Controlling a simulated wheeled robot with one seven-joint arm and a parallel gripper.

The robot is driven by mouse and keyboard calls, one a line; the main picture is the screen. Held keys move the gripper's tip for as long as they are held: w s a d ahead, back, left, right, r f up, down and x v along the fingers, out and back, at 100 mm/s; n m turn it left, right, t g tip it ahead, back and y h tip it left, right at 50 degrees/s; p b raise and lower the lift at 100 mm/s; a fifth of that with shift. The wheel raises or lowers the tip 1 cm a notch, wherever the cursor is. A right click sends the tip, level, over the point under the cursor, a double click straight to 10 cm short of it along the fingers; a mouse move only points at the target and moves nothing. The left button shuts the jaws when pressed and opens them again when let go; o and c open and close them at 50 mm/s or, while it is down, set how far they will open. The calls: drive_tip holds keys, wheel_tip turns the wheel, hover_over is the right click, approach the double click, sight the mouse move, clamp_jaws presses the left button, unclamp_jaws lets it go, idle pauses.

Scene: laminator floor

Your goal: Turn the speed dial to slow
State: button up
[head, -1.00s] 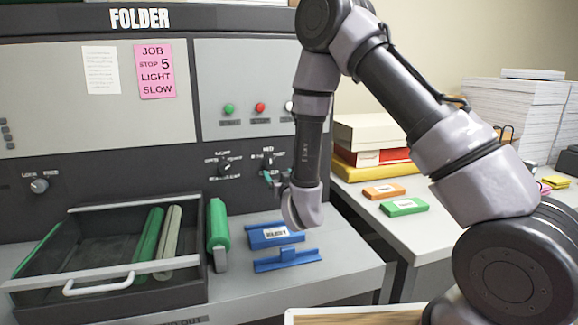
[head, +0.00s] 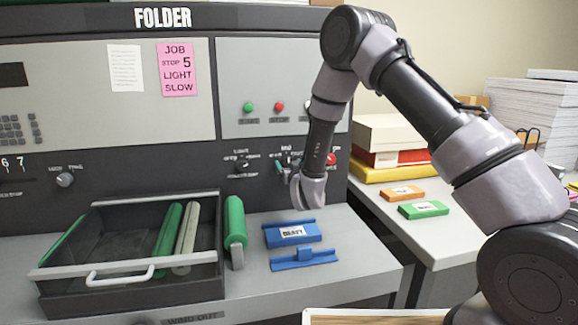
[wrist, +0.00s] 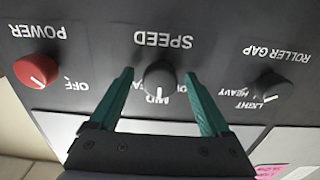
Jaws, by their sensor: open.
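The speed dial (wrist: 160,80) is a small dark knob under the upside-down word SPEED in the wrist view. Its white pointer line points at the MID mark. The outer labels are partly covered by my fingers, so I cannot read SLOW. My gripper (wrist: 158,76) is open, with one green finger on each side of the dial. Small gaps show between the fingers and the knob, and I see no contact. In the head view my gripper (head: 284,166) is at the folder's dark control strip, and the dial is hidden there by the gripper and wrist.
The red power knob (wrist: 36,71) and the roller gap knob (wrist: 273,86) flank the dial. A pink note (head: 177,69) reads JOB, STOP 5, LIGHT, SLOW. Below are an open black tray (head: 220,262), a green roller (head: 235,220) and blue pieces (head: 292,233).

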clamp_jaws()
drive_tip(key=shift+n, duration=0.3)
drive_tip(key=n, duration=1.1)
drive_tip(key=shift+d, duration=0.15)
drive_tip(key=shift+n, duration=0.3)
idle(0.4)
unclamp_jaws()
